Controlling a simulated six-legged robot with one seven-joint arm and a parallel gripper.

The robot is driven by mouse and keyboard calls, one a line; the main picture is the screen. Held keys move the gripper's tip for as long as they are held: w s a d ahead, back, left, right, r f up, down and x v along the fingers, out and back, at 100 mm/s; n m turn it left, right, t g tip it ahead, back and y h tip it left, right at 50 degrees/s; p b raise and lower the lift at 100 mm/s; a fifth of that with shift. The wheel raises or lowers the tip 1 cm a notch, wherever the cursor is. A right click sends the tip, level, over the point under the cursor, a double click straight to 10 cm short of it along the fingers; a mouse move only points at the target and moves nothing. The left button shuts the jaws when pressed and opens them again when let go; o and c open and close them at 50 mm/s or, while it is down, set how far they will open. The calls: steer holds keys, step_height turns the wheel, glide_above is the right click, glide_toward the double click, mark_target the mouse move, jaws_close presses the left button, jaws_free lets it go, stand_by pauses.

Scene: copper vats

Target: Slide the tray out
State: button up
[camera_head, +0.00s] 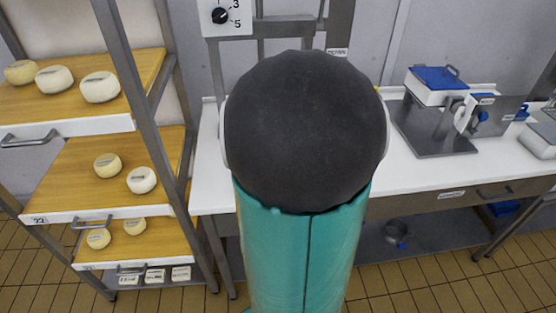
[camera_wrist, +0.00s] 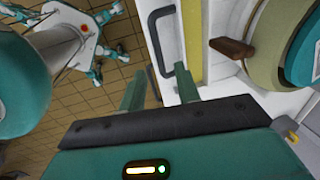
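In the head view, a metal rack at the left holds wooden trays with white fronts and grey handles: an upper tray (camera_head: 75,125), a middle tray (camera_head: 60,214) and a lower tray (camera_head: 100,262). Pale round cheeses sit on them. In the wrist view, a white tray front (camera_wrist: 163,38) with a dark bar handle (camera_wrist: 153,52) is close ahead, with yellow board behind it. My gripper (camera_wrist: 160,92) is open, its two teal fingers apart. The handle's near end appears between them; contact cannot be told. The head view hides my gripper behind my arm.
A white worktable (camera_head: 415,170) stands at the right, with a blue-topped device (camera_head: 437,84) on it. Rack posts (camera_head: 150,130) stand beside the trays. Tiled floor (camera_head: 420,300) shows in front, and a pot (camera_head: 397,232) sits on the table's lower shelf.

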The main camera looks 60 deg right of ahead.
step_height(320, 180, up, 9)
steer(key=s+a, duration=0.1)
steer(key=shift+a+f, duration=0.1)
stand_by(0.5)
steer(key=w+a+r+n+t, duration=0.1)
steer(key=w+a+r+n, duration=0.15)
steer(key=a+n, duration=0.55)
steer(key=w+a+r+n+t, duration=0.1)
steer(key=w+a+r+n, duration=0.15)
steer(key=a+n, duration=0.55)
steer(key=s+a+n+t+y, duration=0.1)
steer(key=s+a+n+t, duration=0.1)
steer(key=a+n, duration=0.9)
steer(key=a+r, duration=0.1)
steer(key=a, duration=0.4)
steer(key=shift+s+n+y, duration=0.3)
steer(key=shift+d, duration=0.15)
